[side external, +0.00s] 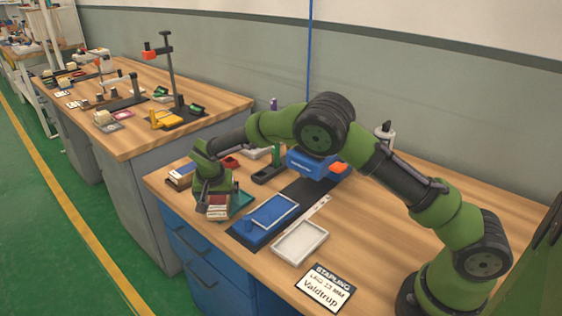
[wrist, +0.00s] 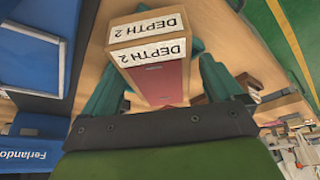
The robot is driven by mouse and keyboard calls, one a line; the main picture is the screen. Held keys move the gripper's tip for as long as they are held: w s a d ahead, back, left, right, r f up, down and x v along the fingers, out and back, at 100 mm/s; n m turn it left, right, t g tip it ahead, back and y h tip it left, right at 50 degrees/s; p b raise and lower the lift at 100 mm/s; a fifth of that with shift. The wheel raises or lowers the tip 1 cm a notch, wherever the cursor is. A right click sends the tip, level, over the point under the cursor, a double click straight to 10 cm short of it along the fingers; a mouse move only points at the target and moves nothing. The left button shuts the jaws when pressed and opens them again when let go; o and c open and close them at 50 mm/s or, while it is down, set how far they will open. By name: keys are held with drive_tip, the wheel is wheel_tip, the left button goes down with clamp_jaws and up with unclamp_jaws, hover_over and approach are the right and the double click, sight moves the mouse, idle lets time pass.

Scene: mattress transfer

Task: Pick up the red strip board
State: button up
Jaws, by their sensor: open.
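A pale wooden piece with a red face (wrist: 165,82) and two white "DEPTH 2" labels sits between the fingers in the wrist view. I take it for the red strip board. In the side external view, the red and cream piece (side external: 217,207) is at the left part of the near bench, right at the gripper. My gripper (wrist: 158,88) is open, with one teal finger on each side of the piece. I cannot tell whether either finger touches it. The piece's lower end is hidden behind the gripper body.
A blue tray (side external: 247,229) and a white tray (side external: 278,246) lie to the right of the gripper. A blue stapling machine (side external: 309,163) stands behind them. A small dark red item (side external: 230,162) lies behind the gripper. A "STAPLING" sign (side external: 327,287) is at the front edge.

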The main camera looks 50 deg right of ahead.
drive_tip(key=shift+f, duration=0.1)
drive_tip(key=shift+c, duration=0.2)
drive_tip(key=c, duration=1.2)
